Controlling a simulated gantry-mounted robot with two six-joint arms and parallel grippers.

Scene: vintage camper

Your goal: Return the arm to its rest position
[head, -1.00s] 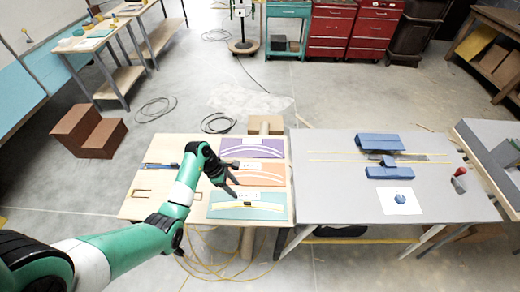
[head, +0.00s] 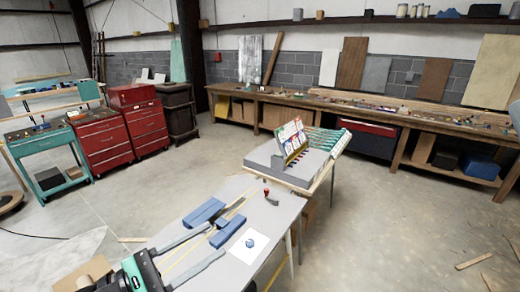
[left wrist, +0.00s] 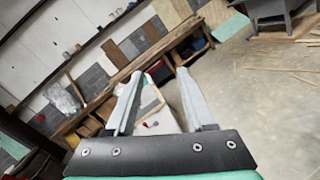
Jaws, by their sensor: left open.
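My left gripper (head: 215,242) is at the bottom of the head view, its two long grey fingers spread apart and pointing to the upper right. Nothing is between the fingers. They show in front of the grey table, apparently held above it. In the left wrist view my gripper (left wrist: 158,76) also has its fingers apart and empty, facing out over the room. Only the green and black hand end of my left arm shows in the head view. My right gripper is in neither view.
The grey table (head: 285,215) carries blue blocks (head: 204,212), a white sheet (head: 258,236) and a red-topped tool (head: 267,194). Beyond it stands a colourful panel (head: 290,140). Red tool cabinets (head: 103,140) and a long wooden workbench (head: 400,130) line the back. The floor at right is mostly clear.

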